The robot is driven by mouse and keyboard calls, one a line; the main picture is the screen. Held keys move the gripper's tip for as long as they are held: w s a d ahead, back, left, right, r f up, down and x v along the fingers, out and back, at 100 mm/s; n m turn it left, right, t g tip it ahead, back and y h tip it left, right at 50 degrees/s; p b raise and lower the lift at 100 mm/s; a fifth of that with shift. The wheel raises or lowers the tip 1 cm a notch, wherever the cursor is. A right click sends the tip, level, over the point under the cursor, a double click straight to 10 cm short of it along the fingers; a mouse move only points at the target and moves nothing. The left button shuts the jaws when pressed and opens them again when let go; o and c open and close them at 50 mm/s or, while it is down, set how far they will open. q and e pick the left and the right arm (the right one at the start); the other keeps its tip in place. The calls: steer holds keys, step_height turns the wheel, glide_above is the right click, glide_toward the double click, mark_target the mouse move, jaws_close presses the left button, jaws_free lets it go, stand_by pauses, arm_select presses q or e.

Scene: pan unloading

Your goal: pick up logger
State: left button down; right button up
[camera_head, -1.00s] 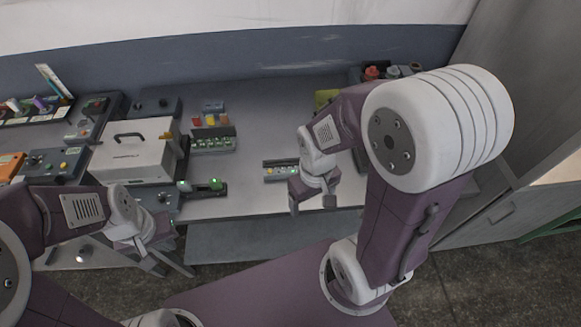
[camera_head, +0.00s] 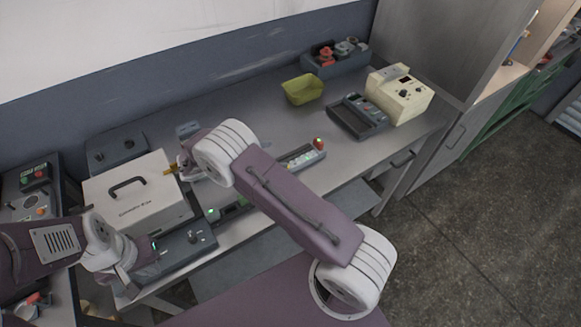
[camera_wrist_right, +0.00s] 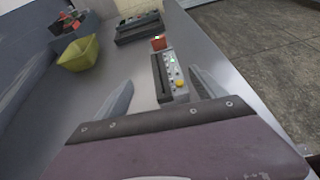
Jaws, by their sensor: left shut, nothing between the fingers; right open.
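I cannot tell for certain which device is the logger. A slim grey device with small lit keys and a yellow button (camera_wrist_right: 180,83) lies on the table in the right wrist view. It shows partly behind my right arm in the head view (camera_head: 301,158). My right gripper (camera_wrist_right: 162,77) is open and empty, with its fingers on either side of this device in that picture; the height gap is unclear. My left gripper (camera_head: 138,276) is shut and empty at the lower left, by the table's front.
A white case (camera_head: 137,197) with a black handle stands left. A yellow-green bin (camera_head: 302,90), a dark keypad device (camera_head: 358,117) and a cream meter (camera_head: 399,94) stand toward the right. The table's middle back is clear.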

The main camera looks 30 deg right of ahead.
mark_target(299, 156)
steer(key=shift+s+a+f+n, duration=0.15)
steer(key=shift+s+f, duration=0.1)
steer(key=shift+f, duration=0.3)
steer(key=shift+s+f+n, duration=0.15)
steer(key=shift+s+f, duration=0.05)
steer(key=shift+f, duration=0.3)
steer(key=shift+s+d, duration=0.15)
steer(key=shift+d, duration=0.7)
steer(key=shift+d+f, duration=0.1)
steer(key=shift+d, duration=0.25)
steer(key=shift+w+d+f+p, duration=0.4)
steer(key=shift+d+f+p, duration=0.05)
steer(key=shift+d+p, duration=0.2)
steer(key=shift+d+f, duration=0.1)
steer(key=shift+f, duration=0.05)
steer(key=x, duration=0.1)
steer(key=p+x, duration=0.1)
steer(key=x, duration=0.1)
steer(key=p+x, duration=0.1)
steer(key=x, duration=0.1)
steer(key=shift+s+d, duration=0.2)
steer(key=shift+d, duration=0.2)
jaws_close()
arm_select(q)
steer(key=r, duration=0.1)
steer(key=d+r, duration=0.2)
steer(key=shift+s+r, duration=0.2)
steer(key=shift+s, duration=0.1)
